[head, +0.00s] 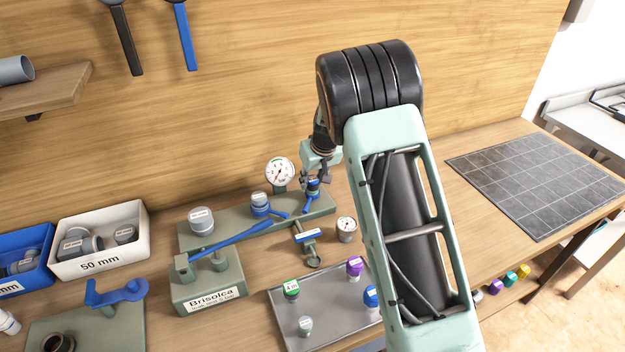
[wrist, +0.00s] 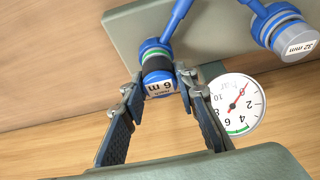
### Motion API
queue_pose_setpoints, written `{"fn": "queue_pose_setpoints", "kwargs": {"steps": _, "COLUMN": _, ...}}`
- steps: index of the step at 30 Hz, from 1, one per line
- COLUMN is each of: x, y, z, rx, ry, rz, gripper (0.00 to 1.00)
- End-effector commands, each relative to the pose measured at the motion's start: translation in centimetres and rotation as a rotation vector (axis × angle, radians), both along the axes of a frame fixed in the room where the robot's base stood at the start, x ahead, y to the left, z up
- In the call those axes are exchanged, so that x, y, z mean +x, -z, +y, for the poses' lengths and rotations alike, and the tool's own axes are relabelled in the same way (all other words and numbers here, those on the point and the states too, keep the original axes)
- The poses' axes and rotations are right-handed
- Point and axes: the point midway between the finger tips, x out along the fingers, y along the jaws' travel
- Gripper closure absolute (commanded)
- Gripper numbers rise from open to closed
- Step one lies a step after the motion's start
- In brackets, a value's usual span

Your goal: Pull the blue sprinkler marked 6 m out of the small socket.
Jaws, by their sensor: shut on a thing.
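The blue sprinkler (wrist: 160,86) has a label reading 6 m and a dark band. In the wrist view it stands at the end of the green manifold block (wrist: 115,22), above a blue fitting with a lever. My gripper (wrist: 160,78) is shut on it, one finger on each side of the cap. In the head view my gripper (head: 314,178) is at the right end of the manifold, and the sprinkler is mostly hidden by the fingers. The small socket is hidden beneath the sprinkler; I cannot tell how deep the sprinkler sits.
A pressure gauge (wrist: 238,103) is close to the right finger. A 32 mm cap (wrist: 295,38) is farther along the manifold. A grey tray (head: 335,322) with several small sprinklers lies in front. A long blue lever (head: 225,242) crosses the Brisolca block (head: 207,290).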

Motion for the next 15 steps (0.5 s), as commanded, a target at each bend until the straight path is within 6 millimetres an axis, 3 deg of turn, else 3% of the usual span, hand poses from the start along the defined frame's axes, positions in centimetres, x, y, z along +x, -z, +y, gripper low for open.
{"fn": "queue_pose_setpoints", "kwargs": {"steps": 2, "x": 0.01, "y": -0.03, "z": 0.0, "rx": 0.0, "ry": 0.0, "rz": 0.0, "gripper": 0.95}}
{"fn": "queue_pose_setpoints", "kwargs": {"steps": 3, "x": 0.01, "y": -0.03, "z": 0.0, "rx": 0.0, "ry": 0.0, "rz": 0.0, "gripper": 0.75}}
{"fn": "queue_pose_setpoints", "kwargs": {"steps": 10, "x": 0.01, "y": -0.04, "z": 0.01, "rx": 0.0, "ry": 0.0, "rz": 0.0, "gripper": 1.0}}
{"fn": "queue_pose_setpoints", "kwargs": {"steps": 15, "x": 0.02, "y": -0.14, "z": 0.01, "rx": 0.0, "ry": 0.0, "rz": -0.001, "gripper": 1.0}}
